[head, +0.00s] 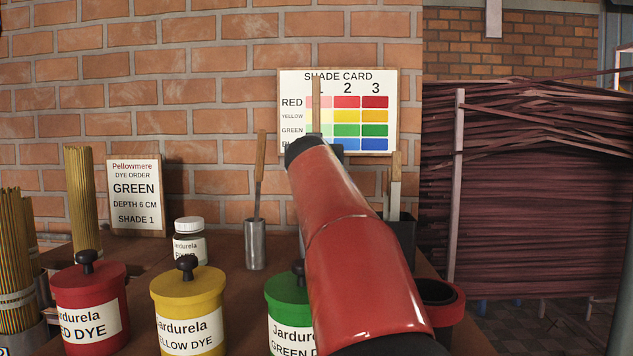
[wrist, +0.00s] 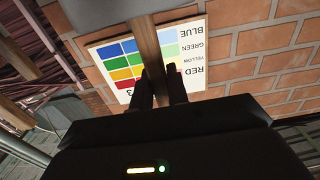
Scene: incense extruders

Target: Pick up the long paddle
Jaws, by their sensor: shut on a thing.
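My gripper (wrist: 159,88) is shut on a flat wooden paddle (wrist: 146,42), which shows between the two dark fingers in the wrist view. In the head view the paddle's upper part (head: 316,95) stands upright in front of the shade card. My red arm hides its lower part and most of the gripper, so I cannot see its lower end. Another pale paddle (head: 395,180) stands at a dark square holder (head: 403,245) right of my arm.
Red (head: 90,300), yellow (head: 187,305) and green (head: 287,300) dye jars line the front of the table. A small white-capped jar (head: 189,245), an order sign (head: 135,195) and stick bundles (head: 80,200) stand left. The shade card (head: 375,85) is on the brick wall.

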